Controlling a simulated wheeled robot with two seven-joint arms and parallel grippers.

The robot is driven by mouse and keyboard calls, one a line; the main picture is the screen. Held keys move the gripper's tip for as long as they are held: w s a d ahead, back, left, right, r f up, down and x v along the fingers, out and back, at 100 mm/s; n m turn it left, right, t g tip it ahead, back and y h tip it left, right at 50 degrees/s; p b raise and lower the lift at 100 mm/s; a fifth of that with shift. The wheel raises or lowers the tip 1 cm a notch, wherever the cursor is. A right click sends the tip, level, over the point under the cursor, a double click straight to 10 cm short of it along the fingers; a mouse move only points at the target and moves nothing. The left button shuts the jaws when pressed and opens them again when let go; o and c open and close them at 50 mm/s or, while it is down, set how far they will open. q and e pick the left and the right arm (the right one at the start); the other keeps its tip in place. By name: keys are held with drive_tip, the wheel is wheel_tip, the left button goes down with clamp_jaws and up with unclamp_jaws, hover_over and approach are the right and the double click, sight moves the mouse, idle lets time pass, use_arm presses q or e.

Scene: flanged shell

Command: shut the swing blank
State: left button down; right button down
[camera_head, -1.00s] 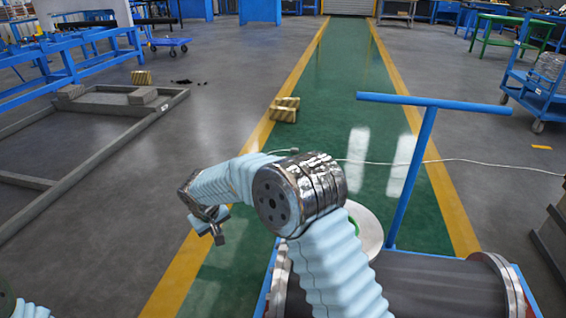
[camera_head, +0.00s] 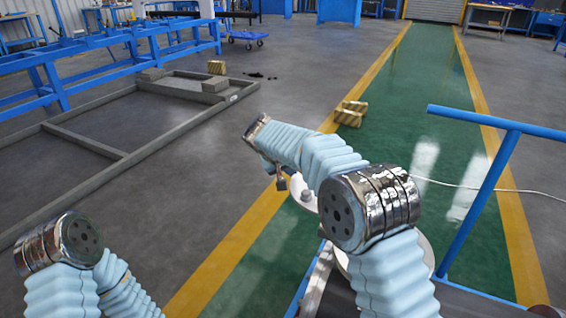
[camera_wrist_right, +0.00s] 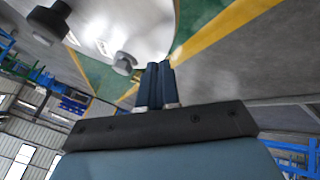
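A pale round plate, which looks like the swing blank (camera_head: 301,199), shows beside my right forearm in the head view, with a grey knob on its face. In the right wrist view the pale plate (camera_wrist_right: 110,22) fills the upper left, with a light knob and a dark knob. My right gripper (camera_head: 281,184) is at the plate's left edge. Its dark blue fingers (camera_wrist_right: 159,82) stand side by side, shut, with nothing seen between them. I cannot tell whether they touch the plate. Another pale round rim (camera_head: 427,258) is partly hidden behind my right arm. My left gripper is outside the view.
A blue cart handle (camera_head: 490,185) rises at the right. A grey floor frame (camera_head: 125,155) and a blue rack (camera_head: 60,75) are at the left.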

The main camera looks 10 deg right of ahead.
drive_tip(key=shift+w+d+r, duration=0.1)
drive_tip(key=shift+w+d, duration=0.05)
drive_tip(key=shift+d, duration=0.6)
drive_tip(key=shift+w+d+r, duration=0.1)
drive_tip(key=shift+w+d, duration=0.05)
drive_tip(key=shift+d, duration=0.6)
drive_tip(key=shift+d, duration=0.1)
